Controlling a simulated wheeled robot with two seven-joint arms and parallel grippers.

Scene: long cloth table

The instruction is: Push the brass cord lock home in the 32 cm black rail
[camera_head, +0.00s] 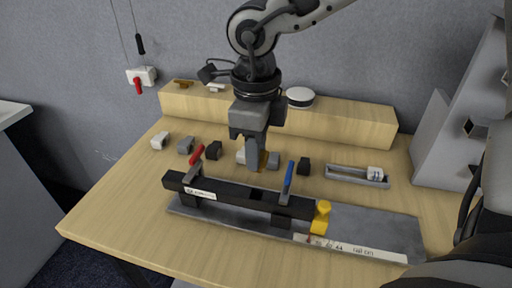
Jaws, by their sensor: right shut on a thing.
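My right gripper (257,164) comes down from above and is shut, with a small brass-coloured piece (263,160) at its fingertips, probably the brass cord lock; the fingers hide most of it. It is above the table, just behind the black rail (240,196). The rail lies across a grey base plate (375,226), with a white label near its left end. A red-handled clamp (196,156) and a blue-handled clamp (288,178) stand at it. A yellow piece (321,217) sits at its right end. My left gripper is not in view.
Several small grey, white and black blocks (214,150) stand in a row behind the rail. A grey tray (345,174) holding a white item is to the right. A wooden ledge (345,122) at the back carries a round white-topped thing (300,97) and another brass-coloured piece (183,84).

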